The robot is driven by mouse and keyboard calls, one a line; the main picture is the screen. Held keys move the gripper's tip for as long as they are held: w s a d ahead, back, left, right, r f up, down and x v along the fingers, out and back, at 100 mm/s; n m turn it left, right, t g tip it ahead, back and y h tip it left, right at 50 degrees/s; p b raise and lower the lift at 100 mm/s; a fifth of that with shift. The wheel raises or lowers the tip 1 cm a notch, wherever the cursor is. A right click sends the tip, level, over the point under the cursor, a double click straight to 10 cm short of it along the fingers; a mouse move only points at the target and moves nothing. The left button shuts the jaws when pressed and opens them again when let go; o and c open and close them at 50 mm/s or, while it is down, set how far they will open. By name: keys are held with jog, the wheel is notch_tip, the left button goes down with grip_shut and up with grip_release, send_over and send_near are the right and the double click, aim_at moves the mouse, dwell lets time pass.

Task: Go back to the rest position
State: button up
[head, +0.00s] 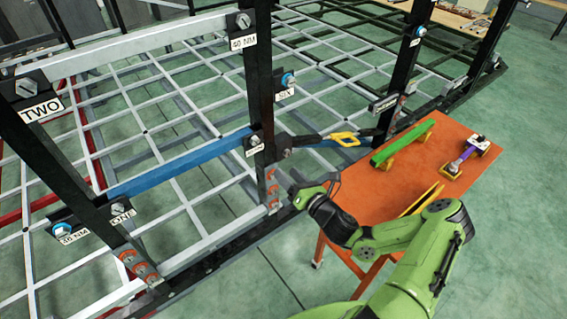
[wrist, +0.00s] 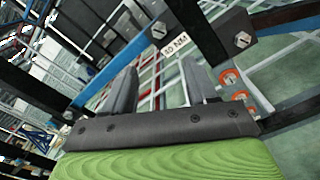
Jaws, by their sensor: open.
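My gripper (head: 303,180) is at the end of my green arm, in front of the black upright of the trailer frame and beside the left edge of the orange table. In the wrist view its two grey fingers (wrist: 160,80) stand apart with nothing between them. Beyond them are a blue bar (wrist: 108,62), a "50 NM" label (wrist: 174,46) and a black bracket with a bolt (wrist: 236,36). I cannot tell the exact gap between my gripper and the upright.
The trailer frame (head: 170,125) of grey bars and black uprights fills the left and middle. The orange table (head: 385,200) holds a green bar (head: 403,142), a purple-handled tool (head: 462,160) and a yellow piece (head: 424,199). A yellow-handled tool (head: 345,139) shows by the frame. Green floor (head: 515,235) is clear at right.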

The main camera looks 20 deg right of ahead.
jog(key=s+a+n+g+y+b, duration=0.15)
jog(key=s+a+n+g, duration=0.4)
jog(key=n, duration=0.65)
jog(key=s+a+n+g+y, duration=0.2)
jog(key=s+a+n+g, duration=0.2)
jog(key=a+n+g, duration=0.55)
jog(key=s+d+r+n+t+h+b, duration=0.1)
jog(key=s+d+r+n+h, duration=0.3)
jog(key=s+r+n, duration=0.4)
jog(key=s+d+r+n+t+h+b, duration=0.1)
jog(key=s+d+r+n+t+h, duration=0.1)
jog(key=s+d+r+n+h, duration=0.3)
jog(key=s+d+r+n, duration=0.1)
jog(key=s+r+n, duration=0.2)
jog(key=s, duration=0.3)
jog(key=shift+s+r+n, duration=0.2)
jog(key=shift+s+n, duration=0.05)
jog(key=shift+n, duration=0.2)
